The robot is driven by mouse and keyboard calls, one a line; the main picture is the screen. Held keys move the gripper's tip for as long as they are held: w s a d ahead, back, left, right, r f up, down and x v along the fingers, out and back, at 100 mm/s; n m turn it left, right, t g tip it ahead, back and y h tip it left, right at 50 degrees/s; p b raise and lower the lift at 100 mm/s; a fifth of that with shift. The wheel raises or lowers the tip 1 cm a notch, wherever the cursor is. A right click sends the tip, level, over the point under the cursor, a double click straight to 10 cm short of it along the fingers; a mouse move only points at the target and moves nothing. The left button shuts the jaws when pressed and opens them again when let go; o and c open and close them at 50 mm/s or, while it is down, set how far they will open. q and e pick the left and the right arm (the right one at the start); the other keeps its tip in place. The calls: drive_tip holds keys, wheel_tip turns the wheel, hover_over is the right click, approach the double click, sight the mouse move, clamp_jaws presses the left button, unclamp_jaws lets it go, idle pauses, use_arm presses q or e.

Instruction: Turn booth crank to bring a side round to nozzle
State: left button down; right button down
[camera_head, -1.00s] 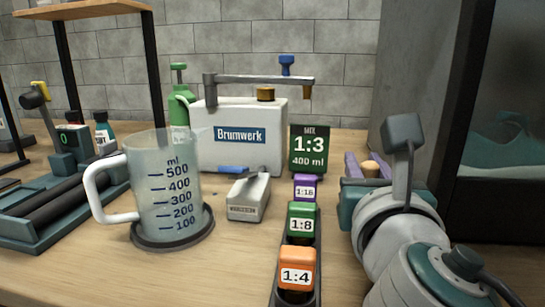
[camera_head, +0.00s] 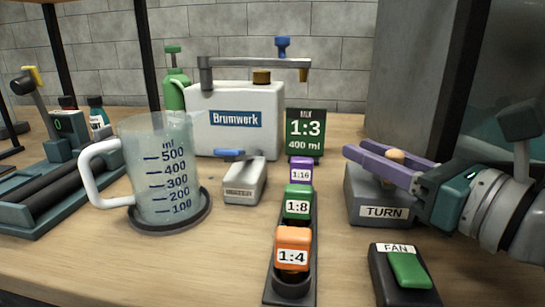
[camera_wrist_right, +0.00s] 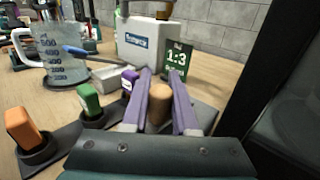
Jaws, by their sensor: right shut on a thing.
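The booth crank is a grey box labelled TURN (camera_head: 386,212) on the bench at the right, with a tan round knob (camera_head: 396,156) above it. My right gripper (camera_head: 357,148) has purple fingers, one on each side of the knob, and is shut on it. The right wrist view also shows the knob (camera_wrist_right: 159,103) between the fingers. The booth (camera_head: 418,75) stands behind at the right, with a grey side wall and a dark-framed pane. No shoe or nozzle can be made out. My left gripper is not in view.
A FAN switch (camera_head: 407,270) with a green rocker sits in front of the crank box. Orange (camera_head: 293,240), green (camera_head: 298,200) and purple bottles stand in a row left of it. A measuring jug (camera_head: 165,170) and the Brumwerk machine (camera_head: 235,135) stand further left.

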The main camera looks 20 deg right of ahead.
drive_tip(key=shift+s+n+y+b, duration=0.15)
drive_tip(key=shift+n+y+b, duration=0.45)
drive_tip(key=shift+y, duration=0.3)
drive_tip(key=c, duration=0.7)
unclamp_jaws()
